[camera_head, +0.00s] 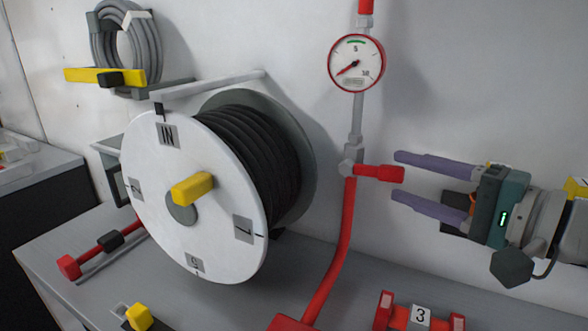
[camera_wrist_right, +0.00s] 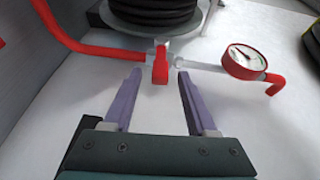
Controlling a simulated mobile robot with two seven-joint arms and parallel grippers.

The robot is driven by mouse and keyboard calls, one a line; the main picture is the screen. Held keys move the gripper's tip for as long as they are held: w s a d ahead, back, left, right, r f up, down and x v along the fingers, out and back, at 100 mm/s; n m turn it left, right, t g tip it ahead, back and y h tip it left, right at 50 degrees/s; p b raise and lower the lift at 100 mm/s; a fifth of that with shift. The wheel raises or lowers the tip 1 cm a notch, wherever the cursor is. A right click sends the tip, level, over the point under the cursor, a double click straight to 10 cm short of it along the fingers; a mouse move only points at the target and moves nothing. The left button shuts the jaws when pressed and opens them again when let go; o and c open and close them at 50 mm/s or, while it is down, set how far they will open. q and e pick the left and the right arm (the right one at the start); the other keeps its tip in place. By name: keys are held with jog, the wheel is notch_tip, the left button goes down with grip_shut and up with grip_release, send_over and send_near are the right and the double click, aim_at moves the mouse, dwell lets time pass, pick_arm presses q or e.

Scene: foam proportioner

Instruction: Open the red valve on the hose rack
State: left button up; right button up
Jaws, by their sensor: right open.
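The red valve handle (camera_head: 379,173) sticks out to the right from a grey fitting (camera_head: 350,167) on the pipe, below the pressure gauge (camera_head: 357,62). My right gripper (camera_head: 396,175) comes in from the right with its purple fingers open. Its fingertips are just right of the handle's free end, one above and one below its level. In the right wrist view the handle (camera_wrist_right: 160,64) shows ahead of and between the two open fingertips (camera_wrist_right: 159,76), with nothing held. My left gripper is in neither view.
A hose reel (camera_head: 190,205) with a white disc and yellow knob stands left of the pipe on a grey bench (camera_head: 240,300). A red hose (camera_head: 337,250) runs down from the fitting. A red part marked 3 (camera_head: 420,316) lies at the lower right. A coiled hose (camera_head: 125,45) hangs on the wall.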

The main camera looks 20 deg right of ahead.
aim_at(391, 168)
jog(key=shift+x, duration=1.75)
jog(key=shift+c, duration=0.3)
grip_shut()
